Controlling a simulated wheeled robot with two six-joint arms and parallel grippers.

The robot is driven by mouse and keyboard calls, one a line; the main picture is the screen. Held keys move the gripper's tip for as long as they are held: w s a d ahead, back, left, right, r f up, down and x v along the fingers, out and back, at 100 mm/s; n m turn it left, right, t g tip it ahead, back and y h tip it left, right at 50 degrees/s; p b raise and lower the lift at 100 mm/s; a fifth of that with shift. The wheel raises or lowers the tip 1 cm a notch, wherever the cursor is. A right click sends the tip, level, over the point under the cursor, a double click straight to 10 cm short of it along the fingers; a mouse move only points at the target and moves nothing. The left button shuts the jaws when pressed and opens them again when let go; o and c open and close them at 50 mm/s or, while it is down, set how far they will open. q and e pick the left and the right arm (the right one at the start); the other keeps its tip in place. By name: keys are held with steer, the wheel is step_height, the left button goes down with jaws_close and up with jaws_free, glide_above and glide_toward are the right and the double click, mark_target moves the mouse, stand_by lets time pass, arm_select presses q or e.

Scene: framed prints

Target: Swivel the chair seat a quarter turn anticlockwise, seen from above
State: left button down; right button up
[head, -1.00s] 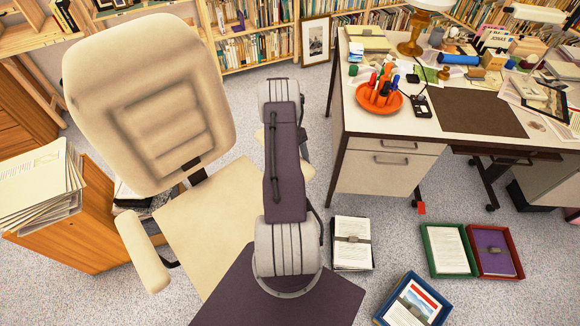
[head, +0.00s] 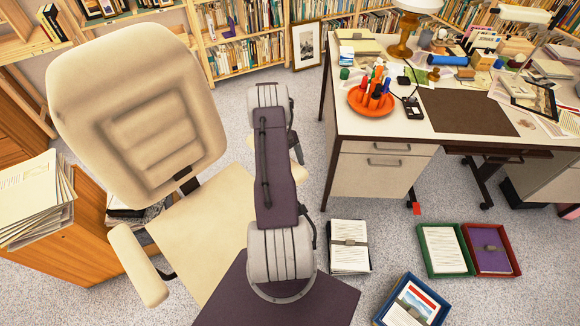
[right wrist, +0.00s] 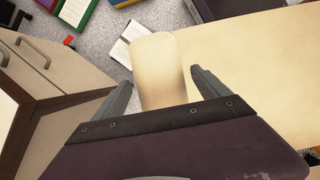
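The cream swivel chair stands at the left in the head view, with its tall padded backrest (head: 140,110) at the far left side and its seat (head: 200,235) facing right and toward me. Its near armrest (head: 138,265) is free. My right arm covers part of the seat and most of the far armrest (head: 297,152). In the right wrist view, my right gripper (right wrist: 160,78) is open, its two fingers on either side of an armrest (right wrist: 158,60), with narrow gaps showing. The seat (right wrist: 260,75) lies right of it. My left gripper is not in view.
A desk (head: 380,130) with drawers stands close to the right of the chair. A wooden cabinet (head: 75,235) with papers stands at left, close to the chair. Bookshelves line the back.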

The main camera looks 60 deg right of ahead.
steer(key=v, duration=0.9)
steer(key=shift+w, duration=0.1)
